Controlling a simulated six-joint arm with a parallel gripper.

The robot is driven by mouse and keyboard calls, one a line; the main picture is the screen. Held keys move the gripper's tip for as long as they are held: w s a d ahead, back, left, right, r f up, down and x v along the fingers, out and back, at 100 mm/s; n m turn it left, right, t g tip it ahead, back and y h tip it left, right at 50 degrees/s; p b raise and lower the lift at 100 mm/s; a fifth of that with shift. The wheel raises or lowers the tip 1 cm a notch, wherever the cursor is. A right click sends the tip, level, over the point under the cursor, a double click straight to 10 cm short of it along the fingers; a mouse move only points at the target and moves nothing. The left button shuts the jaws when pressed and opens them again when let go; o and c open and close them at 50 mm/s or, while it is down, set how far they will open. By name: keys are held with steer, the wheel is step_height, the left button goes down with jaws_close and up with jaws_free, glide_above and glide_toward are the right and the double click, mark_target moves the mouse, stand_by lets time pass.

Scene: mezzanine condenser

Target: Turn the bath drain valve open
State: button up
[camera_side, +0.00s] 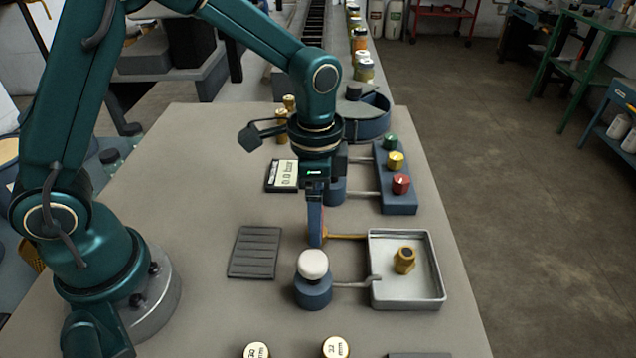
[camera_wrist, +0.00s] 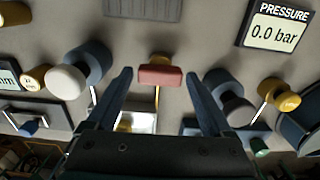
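A red bar handle (camera_wrist: 160,76) on a brass stem (camera_wrist: 156,60) shows in the middle of the wrist view; I take it for the drain valve. In the side view it is mostly hidden behind my gripper (camera_side: 316,238), at the left end of a brass pipe (camera_side: 348,236) that runs to the metal tray (camera_side: 443,285). The handle lies crosswise between my fingers. In the wrist view my gripper (camera_wrist: 159,75) is open, with a fingertip on each side of the handle and a visible gap on both sides.
A white-knobbed blue post (camera_side: 312,280) stands close in front of my gripper. A pressure display (camera_side: 283,176) reads 0.0 bar. A block (camera_side: 400,208) with green, yellow and red knobs stands behind. A brass hex fitting (camera_side: 404,260) sits in the tray. A ribbed mat (camera_side: 255,252) lies left.

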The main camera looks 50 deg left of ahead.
steer(key=c, duration=0.9)
steer(key=shift+c, duration=0.2)
steer(key=shift+n, duration=0.3)
steer(key=n, duration=1.3)
steer(key=shift+n, duration=2.1)
steer(key=o, duration=1.4)
